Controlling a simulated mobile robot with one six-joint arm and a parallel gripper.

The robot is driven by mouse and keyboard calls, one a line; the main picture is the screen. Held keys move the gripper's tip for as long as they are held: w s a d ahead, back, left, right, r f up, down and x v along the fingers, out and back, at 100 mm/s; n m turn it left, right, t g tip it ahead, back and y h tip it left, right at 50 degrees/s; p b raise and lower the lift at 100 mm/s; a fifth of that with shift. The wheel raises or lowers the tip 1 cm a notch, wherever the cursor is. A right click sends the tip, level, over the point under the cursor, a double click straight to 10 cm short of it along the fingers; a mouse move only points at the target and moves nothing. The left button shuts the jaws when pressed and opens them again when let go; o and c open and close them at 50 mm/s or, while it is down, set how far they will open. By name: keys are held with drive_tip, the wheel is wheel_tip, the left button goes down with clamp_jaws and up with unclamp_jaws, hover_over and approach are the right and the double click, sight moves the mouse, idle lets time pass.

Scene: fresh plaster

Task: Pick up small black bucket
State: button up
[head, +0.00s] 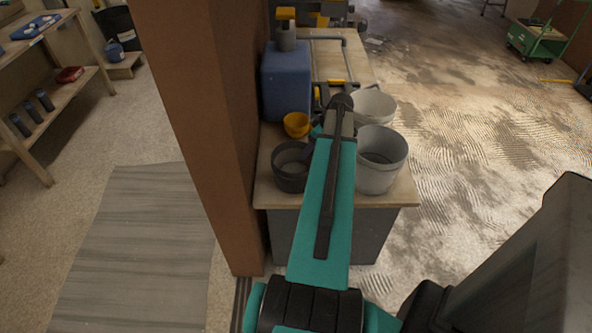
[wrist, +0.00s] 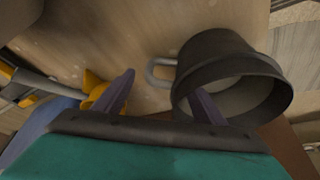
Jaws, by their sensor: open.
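The small black bucket (head: 289,181) stands on the worktop at its left front, partly hidden by my arm in the head view. In the wrist view the bucket (wrist: 222,50) is on the right, its open mouth facing the camera and a grey loop handle on its left side. My gripper (wrist: 164,98) is open, with nothing held between its two purple fingers. The handle shows ahead of the gap between the fingers. The right finger overlaps the bucket's mouth; I cannot tell whether it touches or is inside. In the head view my arm hides most of the gripper.
A yellow cup (head: 296,125) and a blue container (head: 285,85) stand behind the black bucket. Two larger grey buckets (head: 381,165) (head: 374,104) stand to the right. A brown pillar (head: 205,120) rises close along the worktop's left side. The floor at right is open.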

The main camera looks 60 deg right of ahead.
drive_tip(key=c, duration=1.2)
drive_tip(key=shift+r, duration=0.25)
drive_tip(key=shift+c, duration=0.2)
wheel_tip(320, 180, up, 10)
drive_tip(key=b, duration=0.1)
drive_tip(key=shift+f, duration=0.25)
drive_tip(key=shift+r, duration=0.2)
